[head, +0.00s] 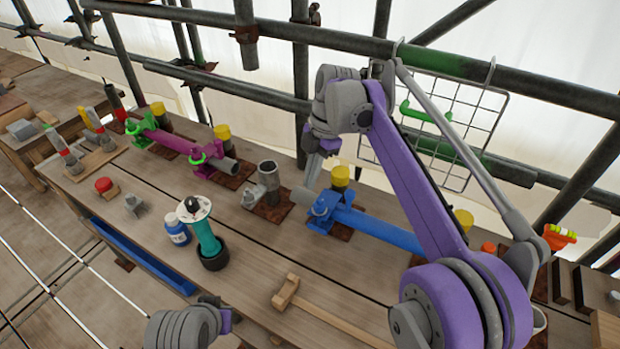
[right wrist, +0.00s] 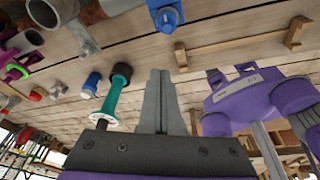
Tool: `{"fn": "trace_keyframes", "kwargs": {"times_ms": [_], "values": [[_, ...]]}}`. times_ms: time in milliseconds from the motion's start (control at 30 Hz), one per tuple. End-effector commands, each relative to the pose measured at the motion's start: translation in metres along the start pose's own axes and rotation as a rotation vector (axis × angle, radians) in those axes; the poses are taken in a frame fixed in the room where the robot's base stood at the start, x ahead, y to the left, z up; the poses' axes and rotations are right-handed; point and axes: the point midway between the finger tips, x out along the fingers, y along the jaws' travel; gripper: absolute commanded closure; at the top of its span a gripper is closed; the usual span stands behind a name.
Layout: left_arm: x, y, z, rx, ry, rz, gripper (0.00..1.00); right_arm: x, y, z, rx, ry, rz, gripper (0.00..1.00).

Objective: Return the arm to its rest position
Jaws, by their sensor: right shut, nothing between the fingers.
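My right arm rises from the lower right of the head view and bends over the bench. Its gripper (head: 313,172) hangs down over the bench, between the grey upright pipe piece and the blue clamp. In the right wrist view the two grey fingers (right wrist: 166,100) are together with nothing between them. My left wrist shows at the bottom edge of the head view, with part of the left gripper (head: 222,314) beside it. Its fingers are too hidden to tell whether they are open.
The wooden bench (head: 255,255) carries a blue clamp with a pipe (head: 375,228), a grey pipe piece (head: 268,178), a teal-handled tool (head: 207,238), a blue bottle (head: 177,230) and a mallet (head: 286,291). Scaffold tubes (head: 420,60) and a wire rack (head: 470,110) stand behind.

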Motion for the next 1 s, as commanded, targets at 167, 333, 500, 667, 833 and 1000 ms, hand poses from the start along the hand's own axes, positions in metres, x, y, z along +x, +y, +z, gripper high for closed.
{"fn": "trace_keyframes", "kwargs": {"times_ms": [167, 333, 500, 667, 833, 1000], "values": [[0.000, 0.000, 0.000, 0.000, 0.000, 0.000, 1.00, 0.000, 0.000, 0.000, 0.000, 0.000, 0.000, 1.00], [0.000, 0.000, 0.000, 0.000, 0.000, 0.000, 1.00, -0.002, -0.010, 0.002, 0.077, -0.017, 0.018, 1.00], [0.000, 0.000, 0.000, 0.000, 0.000, 0.000, 1.00, -0.005, -0.054, 0.009, 0.407, -0.076, 0.103, 1.00], [0.000, 0.000, 0.000, 0.000, 0.000, 0.000, 1.00, 0.005, -0.112, 0.014, 0.821, -0.118, 0.238, 1.00], [0.000, 0.000, 0.000, 0.000, 0.000, 0.000, 1.00, 0.032, -0.178, 0.016, 1.248, -0.116, 0.408, 1.00], [0.000, 0.000, 0.000, 0.000, 0.000, 0.000, 1.00, 0.072, -0.242, 0.016, 1.646, -0.057, 0.595, 1.00]]}}
